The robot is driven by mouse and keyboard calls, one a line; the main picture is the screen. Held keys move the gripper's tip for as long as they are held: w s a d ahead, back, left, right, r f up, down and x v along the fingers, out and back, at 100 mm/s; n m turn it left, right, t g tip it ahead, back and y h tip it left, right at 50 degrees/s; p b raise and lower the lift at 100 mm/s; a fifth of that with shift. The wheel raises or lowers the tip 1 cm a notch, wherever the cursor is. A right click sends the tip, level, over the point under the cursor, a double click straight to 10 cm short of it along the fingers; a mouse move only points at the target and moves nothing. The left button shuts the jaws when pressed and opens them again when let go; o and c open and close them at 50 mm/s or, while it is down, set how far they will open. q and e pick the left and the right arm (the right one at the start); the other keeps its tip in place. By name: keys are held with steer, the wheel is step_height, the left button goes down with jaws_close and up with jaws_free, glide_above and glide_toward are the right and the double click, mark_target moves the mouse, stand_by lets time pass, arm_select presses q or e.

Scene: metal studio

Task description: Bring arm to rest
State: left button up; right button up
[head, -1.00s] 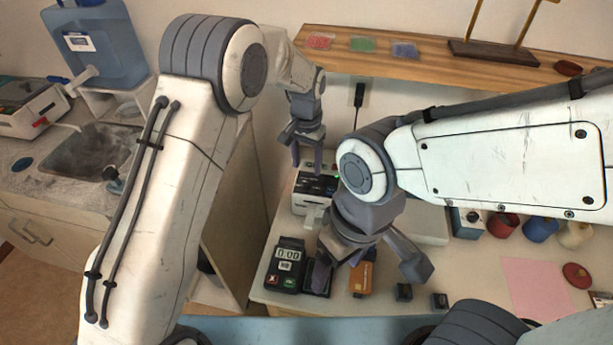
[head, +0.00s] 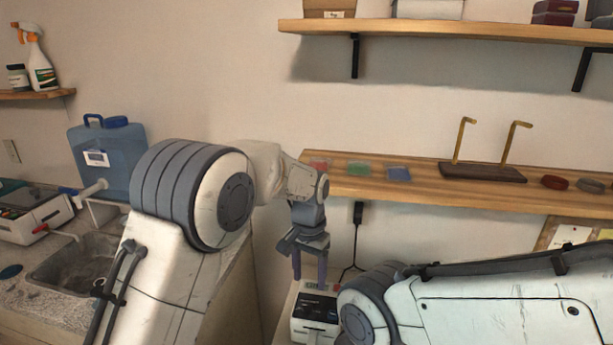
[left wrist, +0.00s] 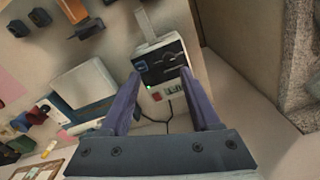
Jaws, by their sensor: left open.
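My left gripper (head: 309,262) hangs pointing down in the head view, open and empty, above a small white and black printer-like device (head: 315,312). In the left wrist view its two fingers (left wrist: 168,92) stand apart, with the same device (left wrist: 160,62) beyond and between them. I cannot see the fingers touching anything. My right arm crosses the lower right of the head view, and its gripper is out of the frame.
A wooden shelf (head: 420,193) with coloured packets (head: 398,174) and a stand with brass hooks (head: 483,172) runs along the wall. An upper shelf (head: 440,32) is above. A blue water container (head: 107,160) stands by the sink (head: 75,265) at left.

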arm_select(q)
steer(key=s+r, duration=0.5)
steer(key=s, duration=0.9)
steer(key=s+a, duration=0.2)
steer(key=s, duration=0.6)
steer(key=s+a+f+m+h, duration=0.1)
steer(key=s+a, duration=0.2)
steer(key=s, duration=0.5)
steer(key=shift+s+a+m, duration=0.2)
steer(key=shift+s+m, duration=0.05)
steer(key=shift+m, duration=0.05)
